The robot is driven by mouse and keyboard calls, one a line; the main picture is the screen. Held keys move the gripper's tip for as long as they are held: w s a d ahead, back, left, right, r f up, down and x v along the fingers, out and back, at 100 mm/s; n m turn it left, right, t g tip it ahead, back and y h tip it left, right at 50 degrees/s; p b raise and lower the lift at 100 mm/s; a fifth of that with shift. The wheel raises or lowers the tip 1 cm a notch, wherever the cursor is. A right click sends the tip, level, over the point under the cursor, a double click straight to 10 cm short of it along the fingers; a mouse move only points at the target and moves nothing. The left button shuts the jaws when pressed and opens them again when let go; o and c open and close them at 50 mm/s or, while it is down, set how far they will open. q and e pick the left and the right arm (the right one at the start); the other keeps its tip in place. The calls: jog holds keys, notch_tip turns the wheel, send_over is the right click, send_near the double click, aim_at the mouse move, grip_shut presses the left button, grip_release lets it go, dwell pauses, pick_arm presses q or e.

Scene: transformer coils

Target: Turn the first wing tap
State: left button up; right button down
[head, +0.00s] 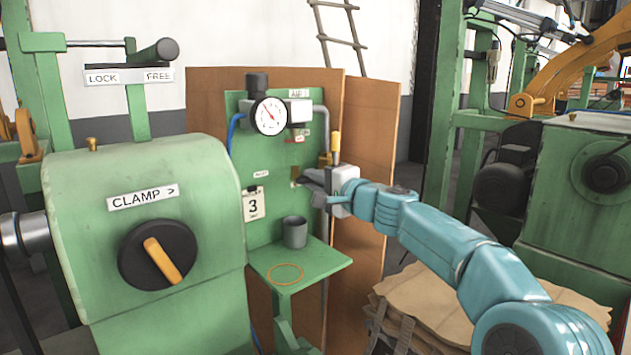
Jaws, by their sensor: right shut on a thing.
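My right gripper (314,184) reaches in from the right to the green panel (283,150). Its jaws are shut at the panel's right side, at a small brass-coloured fitting (295,172) that appears to be the wing tap. The jaws hide most of what they hold, so the tap's wings and their angle cannot be made out. My left gripper is not in view.
A pressure gauge (270,116) and a yellow upright handle (335,142) are above the gripper. A grey cup (294,232) stands on the green shelf (325,262) below. The green clamp machine (100,230) fills the left; stacked sacks (430,310) lie under my right arm.

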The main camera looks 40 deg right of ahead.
jog(key=shift+m, duration=0.3)
jog(key=c, duration=1.1)
grip_release()
jog(key=shift+c, duration=0.2)
jog(key=s+d+b, duration=0.1)
jog(key=s+b, duration=0.3)
jog(key=s, duration=1.2)
jog(key=shift+s+d, duration=0.15)
